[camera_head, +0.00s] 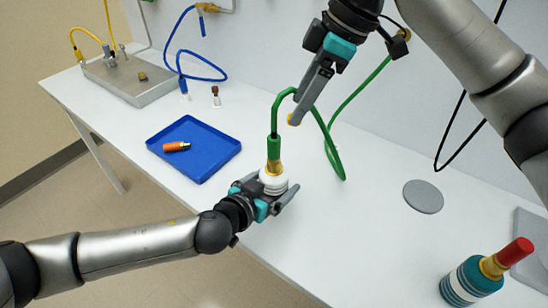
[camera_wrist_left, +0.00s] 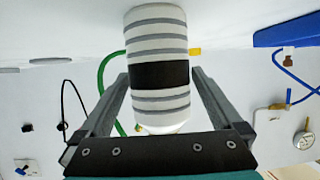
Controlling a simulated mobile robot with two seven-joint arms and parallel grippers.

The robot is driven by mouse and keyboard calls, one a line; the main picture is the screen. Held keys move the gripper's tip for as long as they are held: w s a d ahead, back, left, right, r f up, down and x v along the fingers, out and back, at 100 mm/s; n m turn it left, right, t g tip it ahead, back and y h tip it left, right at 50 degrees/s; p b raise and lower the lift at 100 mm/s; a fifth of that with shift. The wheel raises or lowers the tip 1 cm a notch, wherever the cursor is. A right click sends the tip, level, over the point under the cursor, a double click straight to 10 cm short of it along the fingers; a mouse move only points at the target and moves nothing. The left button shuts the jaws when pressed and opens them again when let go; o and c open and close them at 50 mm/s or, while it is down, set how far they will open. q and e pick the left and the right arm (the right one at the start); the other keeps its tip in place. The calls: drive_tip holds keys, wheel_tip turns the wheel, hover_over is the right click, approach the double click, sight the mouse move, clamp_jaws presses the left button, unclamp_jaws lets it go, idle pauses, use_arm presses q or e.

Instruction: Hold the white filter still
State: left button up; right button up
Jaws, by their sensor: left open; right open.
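The white filter (camera_head: 273,181) stands on the white table, with a brass fitting and the green hose (camera_head: 273,145) on its top. In the left wrist view the filter (camera_wrist_left: 157,42) shows grey stripes and a black band. My left gripper (camera_head: 269,192) is open, with one finger on each side of the filter; it also shows in the left wrist view (camera_wrist_left: 158,80). Gaps show beside the filter there. My right gripper (camera_head: 295,117) is open above and right of the filter, close to the hose loop. I cannot tell whether it touches the hose.
A blue tray (camera_head: 165,157) holds an orange fitting (camera_head: 177,146). Small vials (camera_head: 216,97) and a metal box (camera_head: 130,84) with hoses stand behind. A teal bottle-shaped filter (camera_head: 470,282) with a red top and a grey disc (camera_head: 423,196) are at the right. The table between is mostly clear.

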use_arm(q)
drive_tip(key=v, duration=1.2)
drive_tip(key=shift+f, duration=0.1)
